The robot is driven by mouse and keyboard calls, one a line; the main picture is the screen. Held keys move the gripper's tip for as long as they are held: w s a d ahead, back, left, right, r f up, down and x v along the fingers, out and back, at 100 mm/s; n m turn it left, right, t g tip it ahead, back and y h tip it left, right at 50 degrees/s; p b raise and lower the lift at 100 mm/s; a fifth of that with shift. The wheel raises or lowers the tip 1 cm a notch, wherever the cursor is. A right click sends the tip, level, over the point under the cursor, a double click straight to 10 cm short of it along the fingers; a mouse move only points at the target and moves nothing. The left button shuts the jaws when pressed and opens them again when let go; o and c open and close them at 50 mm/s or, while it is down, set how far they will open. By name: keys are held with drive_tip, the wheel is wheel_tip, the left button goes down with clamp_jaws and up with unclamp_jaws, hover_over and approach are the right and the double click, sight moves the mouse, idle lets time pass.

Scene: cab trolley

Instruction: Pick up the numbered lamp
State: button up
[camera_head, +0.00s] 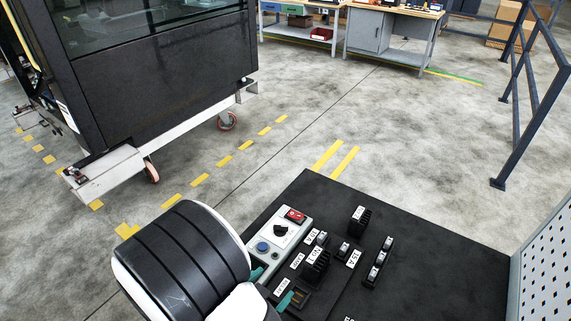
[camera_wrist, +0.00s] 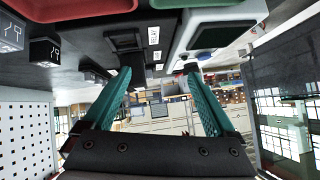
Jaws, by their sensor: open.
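I cannot make out a numbered lamp with certainty in either view. My gripper (camera_head: 271,286) is low over the near left part of the black panel top, its teal fingers partly hidden by my arm. In the wrist view my gripper (camera_wrist: 158,72) is open, with nothing between its fingers. A black holder or block (camera_wrist: 125,40) shows beyond the left finger, and a pale grey control box (camera_wrist: 208,33) beyond the right finger. A red object (camera_wrist: 75,9) and a green object (camera_wrist: 182,3) are cut off at the top; what they are is unclear.
The black panel top (camera_head: 420,258) bears the grey control box (camera_head: 290,222) with a red switch, black knob and blue button. Labelled black blocks, including a finned one (camera_head: 316,266), stand beside it. Its right part is clear. A perforated board (camera_head: 548,265) rises at right.

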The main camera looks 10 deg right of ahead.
sight(322, 252)
drive_tip(key=d+h, duration=0.1)
drive_tip(key=s+d+t+h, duration=0.1)
drive_tip(key=d+r+n+h, duration=0.1)
drive_tip(key=d, duration=0.1)
drive_tip(key=shift+s+r+h, duration=0.1)
drive_tip(key=shift+s+h, duration=0.15)
drive_tip(key=shift+h, duration=0.05)
drive_tip(key=x, duration=1)
drive_tip(key=r+x, duration=0.1)
drive_tip(key=x, duration=0.3)
drive_tip(key=shift+w+d+f, duration=0.15)
drive_tip(key=shift+w+d, duration=0.25)
clamp_jaws()
